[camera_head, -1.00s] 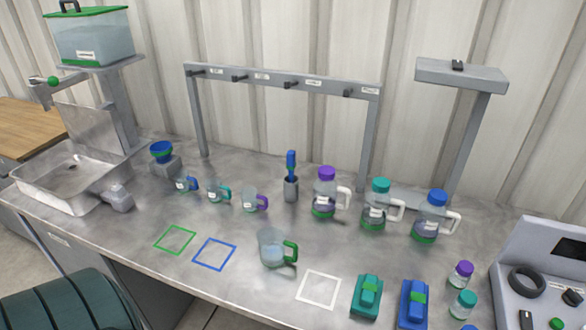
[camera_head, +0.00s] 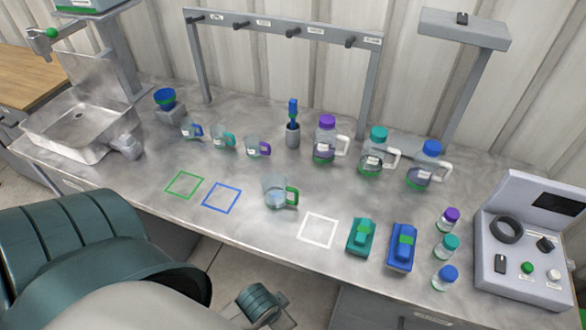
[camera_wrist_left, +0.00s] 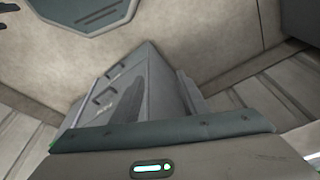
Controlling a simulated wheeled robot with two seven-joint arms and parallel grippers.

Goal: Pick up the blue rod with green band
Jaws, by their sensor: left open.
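The blue rod with its green band (camera_head: 293,109) stands upright in a small grey cup-like holder (camera_head: 292,138) on the bench, behind the clear beaker with the green handle. Its lower end is hidden in the holder. In the left wrist view, part of my left gripper (camera_wrist_left: 160,150) shows along the bottom edge; it is open and nothing shows in it. That view faces a grey cabinet and the floor, and the rod is not in it. In the head view my left arm is low at the left front, away from the rod. My right gripper is not in view.
Small handled beakers (camera_head: 224,138) stand left of the holder and capped jugs (camera_head: 325,140) right of it. A beaker with a green handle (camera_head: 276,192) stands in front. A hook rack (camera_head: 285,27) rises behind. Coloured squares (camera_head: 221,197) mark clear bench.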

